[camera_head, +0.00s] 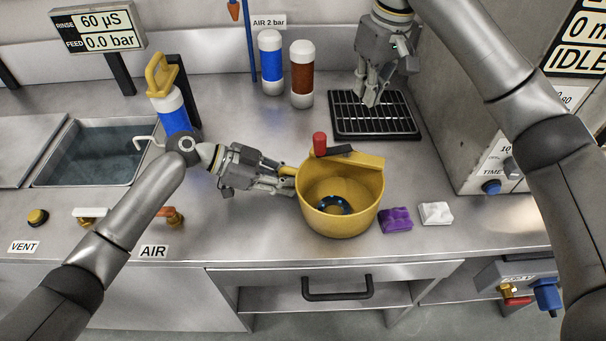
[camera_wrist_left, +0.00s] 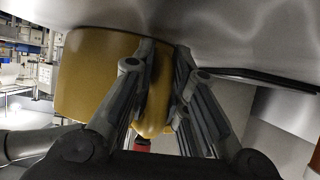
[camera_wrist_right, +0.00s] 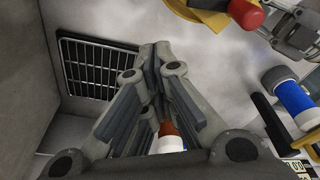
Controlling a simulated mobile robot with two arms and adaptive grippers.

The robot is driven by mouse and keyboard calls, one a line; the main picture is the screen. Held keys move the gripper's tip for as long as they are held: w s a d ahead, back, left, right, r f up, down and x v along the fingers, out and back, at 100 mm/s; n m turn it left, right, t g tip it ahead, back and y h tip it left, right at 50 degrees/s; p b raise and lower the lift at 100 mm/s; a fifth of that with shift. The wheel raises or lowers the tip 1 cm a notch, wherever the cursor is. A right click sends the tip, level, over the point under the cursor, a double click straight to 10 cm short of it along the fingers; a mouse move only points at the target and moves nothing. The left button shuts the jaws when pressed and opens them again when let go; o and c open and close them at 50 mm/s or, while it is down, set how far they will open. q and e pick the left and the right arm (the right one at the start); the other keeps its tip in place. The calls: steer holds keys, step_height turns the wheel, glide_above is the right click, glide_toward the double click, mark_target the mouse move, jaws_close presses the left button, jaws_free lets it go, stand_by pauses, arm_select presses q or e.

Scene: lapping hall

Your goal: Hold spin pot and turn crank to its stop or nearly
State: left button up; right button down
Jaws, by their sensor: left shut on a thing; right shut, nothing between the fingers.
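The yellow spin pot (camera_head: 335,217) stands upright on the steel bench, a blue part showing inside it. Its dark crank (camera_head: 336,151) lies across the rim at the back, and the red knob (camera_head: 319,141) stands at the crank's left end. My left gripper (camera_head: 288,180) is shut on the pot's yellow handle at its left side; the left wrist view shows the handle (camera_wrist_left: 154,112) between the fingers. My right gripper (camera_head: 370,96) is shut and empty above the black rack, behind and right of the crank, apart from it. The red knob also shows in the right wrist view (camera_wrist_right: 246,13).
The black drying rack (camera_head: 374,128) lies behind the pot. A purple block (camera_head: 395,220) and a white block (camera_head: 436,213) lie right of the pot. Blue (camera_head: 271,63) and brown (camera_head: 302,75) bottles stand at the back. A sink (camera_head: 85,152) is at left, a machine housing at right.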

steer(key=s+a+r+m+g, duration=0.2)
steer(key=s+a+m, duration=0.6)
steer(key=m, duration=0.4)
steer(key=shift+h, duration=0.4)
steer(key=shift+s+d+f, duration=0.1)
steer(key=shift+s+f, duration=0.05)
steer(key=shift+f, duration=1.3)
steer(key=shift+s+d+f, duration=0.1)
steer(key=shift+d+f, duration=0.05)
steer(key=shift+f, duration=1.25)
steer(key=shift+s+d+f, duration=0.1)
steer(key=shift+s+f, duration=0.05)
steer(key=shift+f, duration=1.3)
